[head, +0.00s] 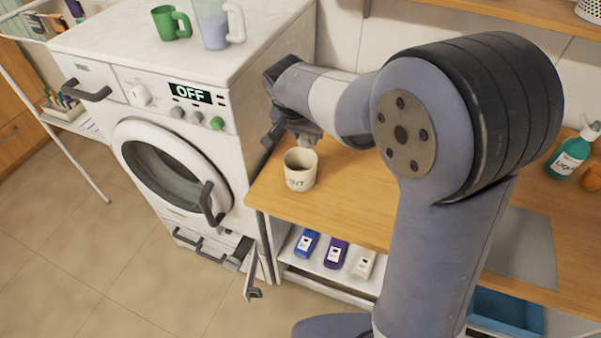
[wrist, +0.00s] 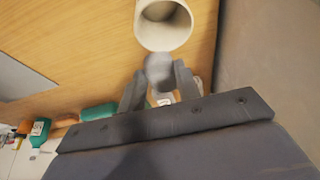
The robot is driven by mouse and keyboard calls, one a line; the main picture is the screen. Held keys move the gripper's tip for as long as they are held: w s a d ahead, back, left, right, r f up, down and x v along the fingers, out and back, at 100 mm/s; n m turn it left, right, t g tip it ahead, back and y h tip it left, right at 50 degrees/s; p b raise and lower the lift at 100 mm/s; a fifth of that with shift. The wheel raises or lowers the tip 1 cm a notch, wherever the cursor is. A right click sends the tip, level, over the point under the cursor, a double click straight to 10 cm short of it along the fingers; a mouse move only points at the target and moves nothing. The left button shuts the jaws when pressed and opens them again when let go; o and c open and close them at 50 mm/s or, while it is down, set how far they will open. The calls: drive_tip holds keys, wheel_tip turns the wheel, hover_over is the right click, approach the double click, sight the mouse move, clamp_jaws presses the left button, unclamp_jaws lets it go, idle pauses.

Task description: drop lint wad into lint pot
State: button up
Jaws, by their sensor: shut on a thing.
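The lint pot (head: 300,177) is a cream cup with dark lettering, upright on the wooden counter beside the washing machine. In the wrist view the pot (wrist: 164,43) shows its open mouth at the top of the picture. My gripper (wrist: 158,82) is shut on the lint wad (wrist: 159,67), a grey, rounded lump between the two fingertips. The wad appears just below the pot's rim in that view; the height gap is unclear. In the head view my gripper (head: 288,135) is just behind and above the pot, and I cannot make out the wad there.
The washing machine (head: 150,85) stands left of the counter (head: 345,195), with a green mug (head: 171,24) and a jug (head: 213,25) on top. Its lower flap (head: 248,275) hangs open. Several small bottles (head: 335,254) sit on a low shelf. A green bottle (head: 570,156) stands far right.

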drive_tip(key=shift+f, duration=0.7)
drive_tip(key=o, duration=1)
drive_tip(key=shift+o, duration=0.2)
drive_tip(key=b+v, duration=0.1)
drive_tip(key=v, duration=1)
drive_tip(key=shift+b, duration=0.35)
drive_tip(key=shift+w, duration=0.1)
